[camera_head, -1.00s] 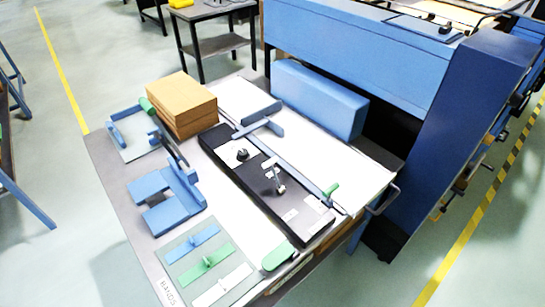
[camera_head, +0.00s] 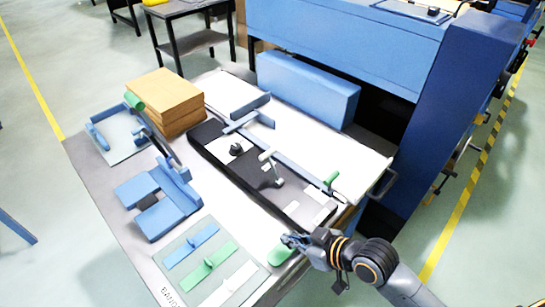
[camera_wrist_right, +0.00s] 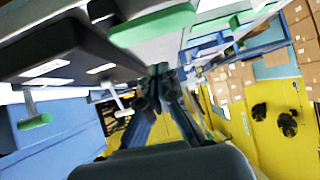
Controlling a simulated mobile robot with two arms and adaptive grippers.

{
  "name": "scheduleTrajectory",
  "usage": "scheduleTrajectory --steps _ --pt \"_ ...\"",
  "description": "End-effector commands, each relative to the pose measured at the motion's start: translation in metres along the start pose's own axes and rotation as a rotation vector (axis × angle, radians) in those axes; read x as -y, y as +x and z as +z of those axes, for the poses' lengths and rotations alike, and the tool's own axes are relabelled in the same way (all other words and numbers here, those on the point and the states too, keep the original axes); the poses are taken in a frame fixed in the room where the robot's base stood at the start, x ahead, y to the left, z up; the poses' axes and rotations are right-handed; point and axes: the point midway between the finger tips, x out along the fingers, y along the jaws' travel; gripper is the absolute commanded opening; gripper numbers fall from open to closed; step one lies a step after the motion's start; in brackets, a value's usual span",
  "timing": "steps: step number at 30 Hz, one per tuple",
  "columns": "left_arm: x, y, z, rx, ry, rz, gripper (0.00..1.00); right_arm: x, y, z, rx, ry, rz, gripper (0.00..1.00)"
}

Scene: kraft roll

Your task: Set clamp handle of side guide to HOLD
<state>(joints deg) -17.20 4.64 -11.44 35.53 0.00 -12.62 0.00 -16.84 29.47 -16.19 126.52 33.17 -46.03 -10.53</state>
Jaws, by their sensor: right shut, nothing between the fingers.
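A blue T-shaped guide (camera_head: 248,113) with a long bar lies across the white sheet. A small green handle (camera_head: 331,179) stands at the bar's near right end; I take it as the clamp handle, but cannot read its setting. A green handle also shows in the right wrist view (camera_wrist_right: 35,122), at the left. My right gripper (camera_head: 287,240) is shut and empty, below and left of that handle in the head view, close to a green rounded piece (camera_head: 282,254) at the table's front edge. Its fingers also show in the right wrist view (camera_wrist_right: 160,80). My left gripper is out of view.
A black panel (camera_head: 215,146) with a dark knob (camera_head: 236,149) and a pale-tipped lever (camera_head: 272,166) lies alongside the bar. Brown stacked sheets (camera_head: 165,98), a blue fixture (camera_head: 160,205) and a tray (camera_head: 187,240) of coloured strips are further left. The blue machine (camera_head: 340,45) stands behind.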

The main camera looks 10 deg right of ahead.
Motion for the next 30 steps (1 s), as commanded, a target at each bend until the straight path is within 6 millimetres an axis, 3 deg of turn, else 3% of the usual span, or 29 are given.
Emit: scheduleTrajectory --steps 5,12,16,23,30 --pt "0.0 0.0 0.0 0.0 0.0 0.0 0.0 -0.026 0.004 -0.036 -0.164 -0.038 -0.032 0.0" --pt "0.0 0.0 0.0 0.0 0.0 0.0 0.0 -0.097 -0.011 -0.089 -0.403 -0.033 0.023 0.0" --pt "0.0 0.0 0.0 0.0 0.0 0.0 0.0 -0.125 -0.022 -0.106 -0.478 -0.02 0.067 0.0" --pt "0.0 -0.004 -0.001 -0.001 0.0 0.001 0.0 -0.137 -0.015 -0.119 -0.508 -0.009 0.086 0.0" --pt "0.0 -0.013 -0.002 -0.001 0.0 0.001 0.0 -0.14 0.026 -0.144 -0.509 -0.009 0.085 0.0"
